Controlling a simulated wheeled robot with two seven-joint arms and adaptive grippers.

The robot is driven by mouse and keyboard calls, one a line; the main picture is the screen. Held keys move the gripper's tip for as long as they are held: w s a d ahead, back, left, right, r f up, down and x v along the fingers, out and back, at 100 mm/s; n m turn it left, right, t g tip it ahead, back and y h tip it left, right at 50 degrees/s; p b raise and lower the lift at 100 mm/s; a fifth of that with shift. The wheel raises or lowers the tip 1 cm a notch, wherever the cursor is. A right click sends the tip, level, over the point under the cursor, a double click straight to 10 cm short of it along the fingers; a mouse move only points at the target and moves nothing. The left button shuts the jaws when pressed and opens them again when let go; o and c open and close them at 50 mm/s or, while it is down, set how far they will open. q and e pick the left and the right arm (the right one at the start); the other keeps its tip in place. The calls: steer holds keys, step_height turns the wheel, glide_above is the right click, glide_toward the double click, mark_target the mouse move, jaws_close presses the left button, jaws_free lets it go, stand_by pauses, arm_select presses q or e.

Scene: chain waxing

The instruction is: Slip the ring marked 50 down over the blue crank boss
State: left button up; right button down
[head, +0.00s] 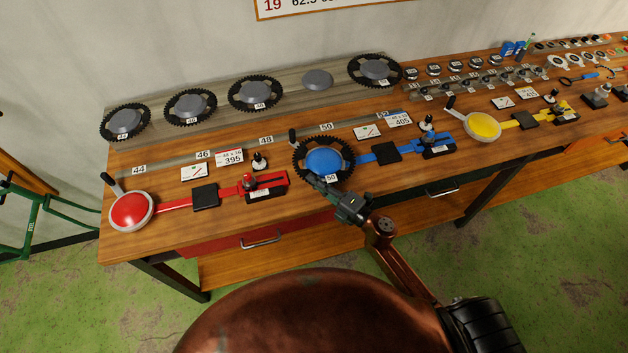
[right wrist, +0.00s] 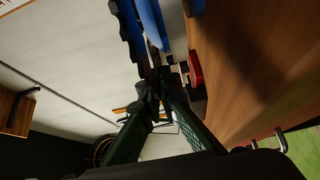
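The black toothed ring marked 50 (head: 351,151) surrounds the blue crank boss (head: 324,161) as seen in the head view. In the right wrist view the ring (right wrist: 128,30) shows edge-on, on the wall side of a blue surface (right wrist: 155,25) and seemingly a little above it; how far down it sits is unclear. My right gripper (head: 319,183) is at the ring's near edge by its 50 tag. Its two fingers (right wrist: 160,82) converge closely on the ring's rim, which they partly hide. My left gripper is not in view.
Rings 44 (head: 106,130), 46 (head: 169,111), 48 (head: 233,101) and 52 (head: 396,67) sit on the back shelf; one grey boss (head: 317,78) there is bare. Red (head: 131,211) and yellow (head: 483,126) cranks flank the blue one. A small black-topped piece (head: 259,161) stands left of the ring.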

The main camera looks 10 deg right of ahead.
steer(key=c, duration=2.6)
jaws_free()
steer(key=shift+f, duration=0.1)
steer(key=shift+c, duration=0.2)
steer(key=o, duration=0.6)
steer(key=shift+c, duration=0.2)
steer(key=v, duration=1.2)
steer(key=shift+d, duration=0.15)
